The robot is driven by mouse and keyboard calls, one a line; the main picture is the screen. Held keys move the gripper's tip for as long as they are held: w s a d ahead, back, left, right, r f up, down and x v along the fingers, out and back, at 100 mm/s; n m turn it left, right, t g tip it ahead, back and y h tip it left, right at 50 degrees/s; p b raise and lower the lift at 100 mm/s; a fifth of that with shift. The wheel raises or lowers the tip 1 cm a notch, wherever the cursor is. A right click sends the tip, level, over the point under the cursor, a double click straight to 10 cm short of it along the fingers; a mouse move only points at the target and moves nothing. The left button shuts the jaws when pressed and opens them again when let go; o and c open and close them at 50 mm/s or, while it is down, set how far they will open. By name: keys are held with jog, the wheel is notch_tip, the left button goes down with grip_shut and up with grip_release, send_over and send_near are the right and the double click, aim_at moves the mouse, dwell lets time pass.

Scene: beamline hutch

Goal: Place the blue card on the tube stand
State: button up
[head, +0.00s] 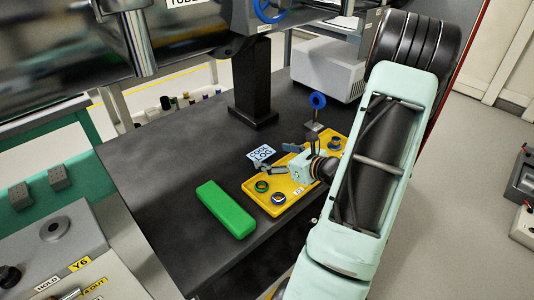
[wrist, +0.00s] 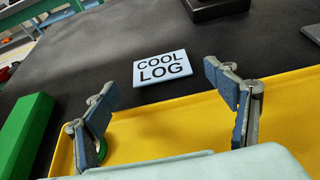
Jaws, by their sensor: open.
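The pale blue card (head: 261,153) with "COOL LOG" on it lies flat on the dark table, just beyond the yellow tray's edge; it also shows in the wrist view (wrist: 162,67). My gripper (head: 275,160) is over the tray, with its fingers pointing toward the card. In the wrist view my gripper (wrist: 163,88) is open and empty, and the card appears just beyond and between the fingertips. What looks like the tube stand is a black column (head: 252,80) on a flat base, behind the card. Its base also shows at the top of the wrist view (wrist: 215,8).
The yellow tray (head: 250,186) holds several small rings. A green block (head: 226,208) lies left of it. A blue ring on a post (head: 317,101) stands behind the tray, and a pale grey box (head: 328,68) sits at the back right. The table left of the card is clear.

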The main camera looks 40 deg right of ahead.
jog(key=p+v, duration=0.1)
jog(key=v, duration=0.7)
